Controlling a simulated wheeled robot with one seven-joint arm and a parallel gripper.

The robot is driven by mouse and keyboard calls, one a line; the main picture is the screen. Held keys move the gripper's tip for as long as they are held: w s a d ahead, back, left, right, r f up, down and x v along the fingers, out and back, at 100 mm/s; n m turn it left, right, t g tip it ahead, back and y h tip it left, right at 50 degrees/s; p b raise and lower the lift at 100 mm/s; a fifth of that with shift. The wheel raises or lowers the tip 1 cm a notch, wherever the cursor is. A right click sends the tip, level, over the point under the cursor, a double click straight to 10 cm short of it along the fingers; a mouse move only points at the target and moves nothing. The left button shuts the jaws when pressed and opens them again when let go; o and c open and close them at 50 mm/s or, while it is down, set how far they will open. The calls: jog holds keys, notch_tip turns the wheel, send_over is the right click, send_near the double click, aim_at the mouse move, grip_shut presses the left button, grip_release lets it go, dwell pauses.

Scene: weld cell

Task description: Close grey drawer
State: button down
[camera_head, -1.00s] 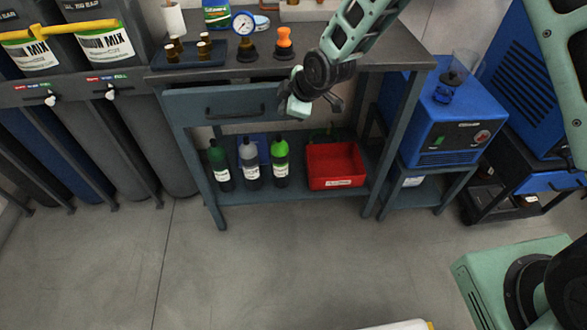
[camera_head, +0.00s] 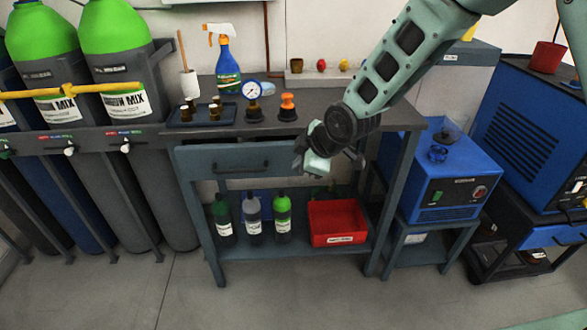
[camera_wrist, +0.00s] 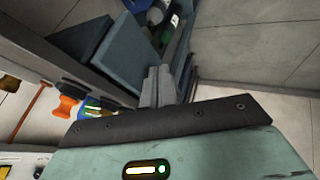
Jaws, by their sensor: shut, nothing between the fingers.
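The grey drawer (camera_head: 205,162) is under the top of the workbench, its blue-grey front with a dark bar handle (camera_head: 240,168) facing me. The front stands out from the bench, with a dark gap above it, so the drawer is partly open. My gripper (camera_head: 300,156) is shut and empty at the right end of the drawer front; I cannot tell whether they touch. In the wrist view, the shut fingers (camera_wrist: 164,86) point past a blue-grey panel (camera_wrist: 100,66) that looks like the drawer. My arm hides the bench's right part.
On the bench top (camera_head: 325,112) stand a pressure gauge (camera_head: 252,92), an orange-topped piece (camera_head: 287,106) and a spray bottle (camera_head: 227,70). The lower shelf holds bottles and a red bin (camera_head: 337,222). Gas cylinders stand left, a blue machine (camera_head: 440,180) right. Floor in front is clear.

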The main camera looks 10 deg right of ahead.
jog(key=v, duration=0.3)
jog(key=n+t+y+b, duration=0.75)
jog(key=n+b, duration=0.25)
jog(key=b, duration=0.9)
send_near(281, 164)
jog(key=x, duration=0.5)
jog(key=shift+a+f, duration=0.1)
jog(key=shift+a, duration=0.15)
jog(key=shift+w, duration=0.35)
